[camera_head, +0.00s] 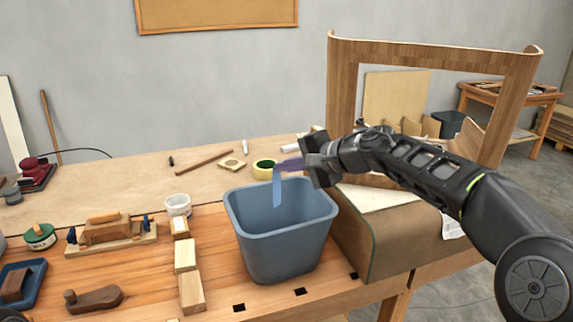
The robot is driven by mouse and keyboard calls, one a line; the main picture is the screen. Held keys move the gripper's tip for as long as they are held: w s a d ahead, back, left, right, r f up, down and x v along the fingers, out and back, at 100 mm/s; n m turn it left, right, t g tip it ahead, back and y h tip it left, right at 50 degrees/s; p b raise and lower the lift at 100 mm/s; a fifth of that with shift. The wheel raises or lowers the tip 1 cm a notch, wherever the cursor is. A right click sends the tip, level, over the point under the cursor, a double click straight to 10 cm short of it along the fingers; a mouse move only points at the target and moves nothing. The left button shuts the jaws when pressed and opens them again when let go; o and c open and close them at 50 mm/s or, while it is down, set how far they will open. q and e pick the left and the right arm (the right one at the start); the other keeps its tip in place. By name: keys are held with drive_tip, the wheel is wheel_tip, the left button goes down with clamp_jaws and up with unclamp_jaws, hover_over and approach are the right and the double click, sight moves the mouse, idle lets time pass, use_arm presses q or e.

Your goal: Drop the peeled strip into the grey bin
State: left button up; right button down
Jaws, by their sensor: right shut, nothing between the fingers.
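The peeled strip (277,187) is thin, blue to purple. It runs left from the tips of my right gripper (303,164) and bends down over the grey bin (279,250), its lower end around rim height. The bin is blue-grey, open-topped and stands on the wooden bench. My right gripper is above the bin's back right rim, with its arm coming in from the right. Its jaws are shut; the strip's upper end meets the fingertips, and the contact is too small to make out. My left gripper is not in view.
Wooden blocks (187,262) and a white tub (178,205) stand left of the bin. A yellow tape roll (264,169) lies behind it. A curved brown form (390,245) is close on its right, below my arm, with a bent wooden frame (342,90) behind.

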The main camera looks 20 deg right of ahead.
sight(276, 179)
drive_tip(key=shift+f+b, duration=1.15)
drive_tip(key=shift+f, duration=0.5)
drive_tip(key=c, duration=2.1)
unclamp_jaws()
drive_tip(key=o, duration=0.4)
drive_tip(key=shift+b+v, duration=0.7)
drive_tip(key=shift+v, duration=3.25)
